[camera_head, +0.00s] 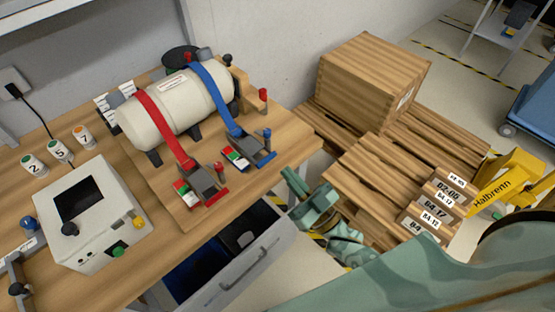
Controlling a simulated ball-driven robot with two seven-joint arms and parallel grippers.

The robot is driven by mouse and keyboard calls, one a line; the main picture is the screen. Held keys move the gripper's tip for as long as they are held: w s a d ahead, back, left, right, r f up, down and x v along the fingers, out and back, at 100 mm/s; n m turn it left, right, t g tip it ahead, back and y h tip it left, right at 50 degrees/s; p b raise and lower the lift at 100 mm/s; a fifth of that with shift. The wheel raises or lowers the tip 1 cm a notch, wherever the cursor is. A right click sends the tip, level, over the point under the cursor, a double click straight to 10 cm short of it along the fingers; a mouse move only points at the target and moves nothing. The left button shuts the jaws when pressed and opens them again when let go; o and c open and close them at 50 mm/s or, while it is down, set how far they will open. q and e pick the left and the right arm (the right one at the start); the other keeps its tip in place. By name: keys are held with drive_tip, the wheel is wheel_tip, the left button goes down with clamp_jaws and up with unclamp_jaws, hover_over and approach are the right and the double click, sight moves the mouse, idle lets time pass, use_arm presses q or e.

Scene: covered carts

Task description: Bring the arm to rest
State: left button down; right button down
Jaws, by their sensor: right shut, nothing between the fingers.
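My right arm (420,275), pale green, comes in from the lower right. Its gripper (305,195) is shut and empty. In the picture it lies between the workbench's right edge and the wooden pallets, to the right of the open drawer. I cannot tell its exact height, and it touches nothing that I can see. My left gripper is not in view.
The workbench (95,175) bears a white tank (165,115) under red and blue straps, a white control box (85,215) and small numbered canisters. An open drawer (245,270) juts out below. Pallets (365,185), a wooden crate (370,80) and labelled boxes (430,220) stand right.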

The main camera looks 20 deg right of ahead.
drive_tip(key=s+d+f+g+h, duration=0.2)
drive_tip(key=s+f+g, duration=0.2)
drive_tip(key=f, duration=0.6)
drive_tip(key=s+d+f+g+h, duration=0.2)
drive_tip(key=s+f+g, duration=0.15)
drive_tip(key=f, duration=0.65)
drive_tip(key=s+d+f+g+h, duration=0.15)
drive_tip(key=s+f+g, duration=0.3)
drive_tip(key=f, duration=0.55)
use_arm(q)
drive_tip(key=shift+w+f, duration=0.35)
use_arm(e)
drive_tip(key=s+f+g+h, duration=0.1)
drive_tip(key=s+f+g, duration=0.3)
drive_tip(key=s, duration=0.8)
drive_tip(key=s+d+f+g+h, duration=0.1)
drive_tip(key=s+f+g, duration=0.4)
drive_tip(key=s, duration=0.8)
wheel_tip(320, 180, down, 4)
drive_tip(key=shift+r, duration=0.25)
